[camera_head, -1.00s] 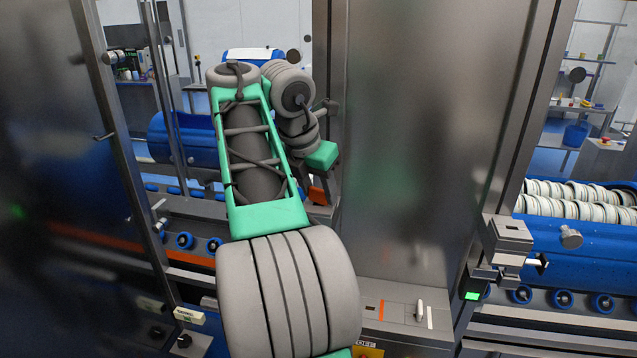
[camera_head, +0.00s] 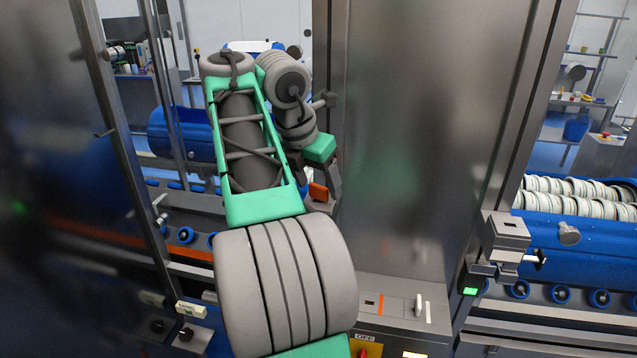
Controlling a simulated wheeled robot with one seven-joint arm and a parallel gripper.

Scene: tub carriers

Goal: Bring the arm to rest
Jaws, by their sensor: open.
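My arm, grey with green links, reaches up the middle of the view and folds over at its wrist. My gripper (camera_head: 322,197) hangs below the green wrist block, in front of the left edge of the steel column. Its fingers are small and dark in this view, and an orange patch shows beside them. It is open, and I see nothing held in it. Part of the gripper is hard to make out against the machine behind it.
A steel column (camera_head: 420,130) stands close behind and right of my arm. A dark door panel (camera_head: 60,150) is at left. A blue tub (camera_head: 180,135) sits behind on a roller track. At right, a blue carrier (camera_head: 595,245) holds several white rings.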

